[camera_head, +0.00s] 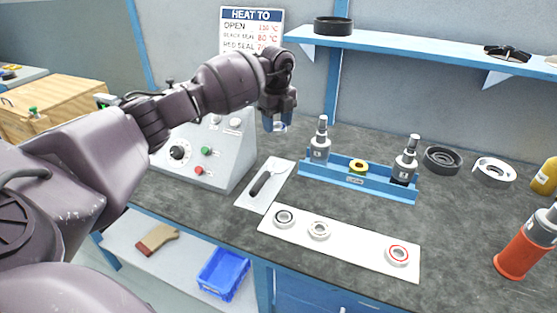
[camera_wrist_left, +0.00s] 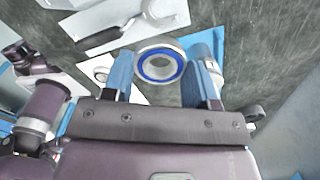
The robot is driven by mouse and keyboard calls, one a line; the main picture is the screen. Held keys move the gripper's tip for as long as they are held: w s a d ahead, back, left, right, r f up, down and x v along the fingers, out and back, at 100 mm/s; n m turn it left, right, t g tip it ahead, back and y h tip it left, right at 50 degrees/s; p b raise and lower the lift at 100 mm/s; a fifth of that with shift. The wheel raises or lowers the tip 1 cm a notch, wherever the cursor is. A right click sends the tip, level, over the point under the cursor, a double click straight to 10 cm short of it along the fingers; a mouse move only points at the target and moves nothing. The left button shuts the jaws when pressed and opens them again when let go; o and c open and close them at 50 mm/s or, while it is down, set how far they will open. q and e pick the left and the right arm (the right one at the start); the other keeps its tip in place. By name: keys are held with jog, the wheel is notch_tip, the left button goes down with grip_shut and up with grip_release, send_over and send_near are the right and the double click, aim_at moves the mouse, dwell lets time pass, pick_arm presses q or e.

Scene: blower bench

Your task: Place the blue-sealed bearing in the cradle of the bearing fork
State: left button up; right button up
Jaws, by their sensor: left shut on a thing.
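The blue-sealed bearing (camera_wrist_left: 149,72) is a pale metal ring with a blue seal, seen between the two blue fingers of my left gripper (camera_wrist_left: 165,75). In the head view my left gripper (camera_head: 279,117) is shut on the bearing (camera_head: 281,127) and holds it above the bench, beyond the bearing fork. The bearing fork (camera_head: 262,183) lies on a pale mat left of the blue rack; its black handle (camera_wrist_left: 103,38) also shows in the left wrist view. My right gripper is not in view.
A white mat (camera_head: 340,255) in front carries several other bearings, one red-sealed (camera_head: 397,254). The blue rack (camera_head: 335,184) holds two grey tool holders and a yellow ring (camera_head: 358,166). A control box (camera_head: 200,165) stands left of the fork.

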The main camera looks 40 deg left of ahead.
pick_arm(q)
send_near(278, 167)
jog(key=shift+s+f+b, duration=0.1)
jog(key=shift+b, duration=0.35)
notch_tip(278, 167, down, 6)
jog(key=shift+f+b, duration=0.1)
jog(key=shift+b, duration=0.55)
jog(key=o, duration=0.8)
jog(key=shift+o, duration=0.5)
